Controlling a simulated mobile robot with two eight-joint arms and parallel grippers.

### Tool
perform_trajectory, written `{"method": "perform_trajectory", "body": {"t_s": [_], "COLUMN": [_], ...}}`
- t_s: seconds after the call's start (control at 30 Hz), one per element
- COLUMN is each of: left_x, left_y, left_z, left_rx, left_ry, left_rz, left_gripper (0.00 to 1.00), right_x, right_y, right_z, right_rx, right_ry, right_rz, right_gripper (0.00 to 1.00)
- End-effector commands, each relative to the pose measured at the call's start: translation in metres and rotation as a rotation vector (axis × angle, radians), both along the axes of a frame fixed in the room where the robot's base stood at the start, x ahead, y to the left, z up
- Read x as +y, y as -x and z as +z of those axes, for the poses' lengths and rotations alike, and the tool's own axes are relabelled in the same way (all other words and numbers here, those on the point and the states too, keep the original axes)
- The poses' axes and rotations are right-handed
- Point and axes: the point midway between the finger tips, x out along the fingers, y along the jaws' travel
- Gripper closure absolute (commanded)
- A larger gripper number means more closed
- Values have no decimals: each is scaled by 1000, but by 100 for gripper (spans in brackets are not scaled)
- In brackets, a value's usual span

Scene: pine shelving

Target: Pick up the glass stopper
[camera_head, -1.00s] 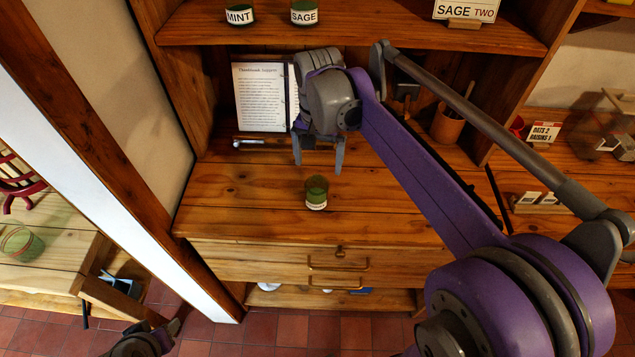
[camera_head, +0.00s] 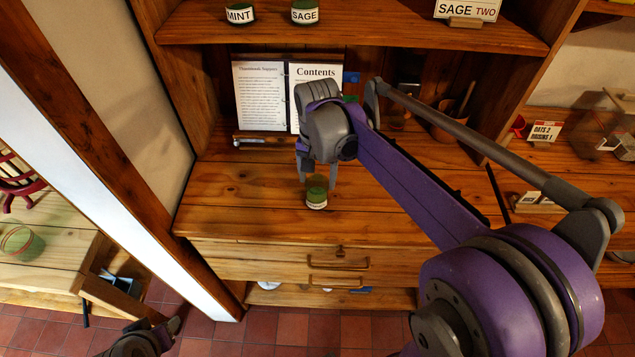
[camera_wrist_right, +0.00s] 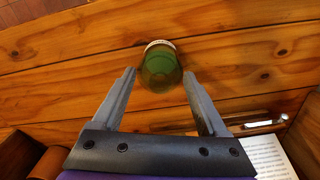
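A small jar (camera_head: 317,196) with green contents and a white label stands upright on the wooden counter (camera_head: 240,205). I cannot clearly tell a glass stopper apart from the jar's top. In the right wrist view the jar (camera_wrist_right: 160,66) shows from above as a round greenish glass top. My right gripper (camera_head: 318,183) is open and empty, its two fingers just above and behind the jar. In the right wrist view the fingers (camera_wrist_right: 158,75) are spread, with the jar's top in the gap near their tips. Contact is not visible. Only a part of my left arm shows at the bottom left.
An open book (camera_head: 262,95) leans at the back of the counter, with a wooden rest (camera_head: 262,138) before it. A wooden pot (camera_head: 452,120) stands at the back right. The shelf above holds jars labelled MINT (camera_head: 240,13) and SAGE (camera_head: 305,12). The counter's left is clear.

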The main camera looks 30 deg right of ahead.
Motion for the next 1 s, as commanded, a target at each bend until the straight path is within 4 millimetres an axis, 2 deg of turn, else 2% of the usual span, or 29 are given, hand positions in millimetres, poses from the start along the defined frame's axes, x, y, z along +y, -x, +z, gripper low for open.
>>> {"method": "perform_trajectory", "body": {"t_s": [0.03, 0.17, 0.2, 0.43, 0.57, 0.67, 1.0], "left_x": [0, 0, 0, 0, 0, 0, 0], "left_y": [0, 0, 0, 0, 0, -1, -2], "left_z": [0, 0, 0, 0, 1, 2, 6], "left_rx": [0, 0, 0, 0, -1, -1, -5], "left_ry": [0, 0, 0, 0, 0, 0, 0], "left_rz": [0, 0, 0, 0, 0, 0, 0], "left_gripper": [50, 50, 50, 50, 50, 50, 50], "right_x": [0, 0, 0, 0, 0, 0, 0], "right_y": [0, 0, 0, 0, 0, 0, 0], "right_z": [0, 0, 0, 1, 10, 22, 83], "right_rx": [0, 0, 0, 0, 0, 0, 0], "right_ry": [0, 0, 0, 0, 0, 0, 0], "right_rz": [0, 0, 0, 0, 0, 0, 0], "right_gripper": [52, 76, 79, 79, 79, 79, 79]}}
